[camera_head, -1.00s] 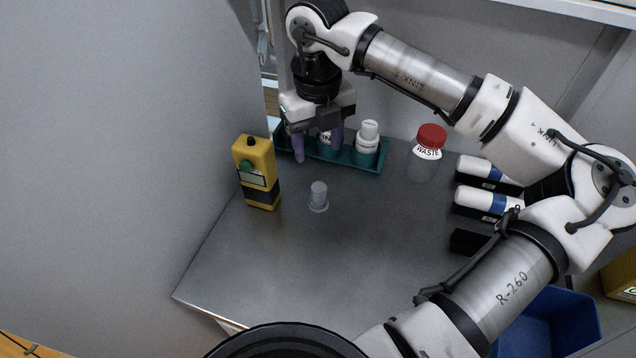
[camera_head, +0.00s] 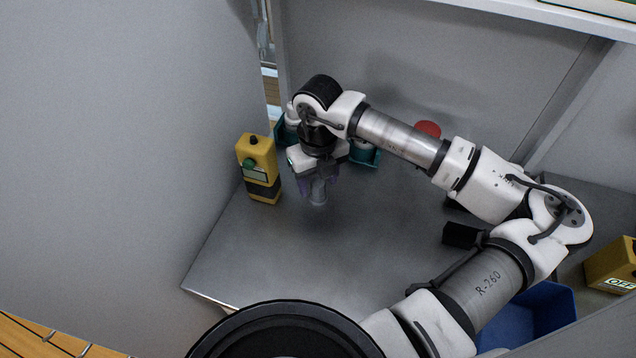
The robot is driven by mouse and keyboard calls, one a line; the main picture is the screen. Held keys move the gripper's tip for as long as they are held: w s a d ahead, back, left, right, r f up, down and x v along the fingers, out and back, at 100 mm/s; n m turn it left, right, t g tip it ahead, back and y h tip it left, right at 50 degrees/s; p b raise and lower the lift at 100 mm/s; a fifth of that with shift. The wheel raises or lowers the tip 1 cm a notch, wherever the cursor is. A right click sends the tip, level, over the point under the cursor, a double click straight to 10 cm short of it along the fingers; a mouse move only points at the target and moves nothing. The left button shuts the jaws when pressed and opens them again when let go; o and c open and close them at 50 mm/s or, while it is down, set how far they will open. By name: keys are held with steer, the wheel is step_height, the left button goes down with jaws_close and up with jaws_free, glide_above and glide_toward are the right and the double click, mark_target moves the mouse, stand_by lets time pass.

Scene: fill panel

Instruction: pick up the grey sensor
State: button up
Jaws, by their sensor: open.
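The grey sensor (camera_head: 318,193) is a small grey cylinder standing upright on the metal worktop. My gripper (camera_head: 318,188) is low over it, with its purple-tipped fingers open on either side of the sensor. The upper part of the sensor is hidden by the gripper. I cannot tell whether the fingers touch it.
A teal tray (camera_head: 365,155) is behind, mostly hidden by my arm. A red-lidded bottle (camera_head: 428,129) is behind my forearm. The front of the metal worktop (camera_head: 270,255) is clear.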

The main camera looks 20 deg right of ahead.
steer(key=c, duration=1.1)
steer(key=shift+o, duration=0.2)
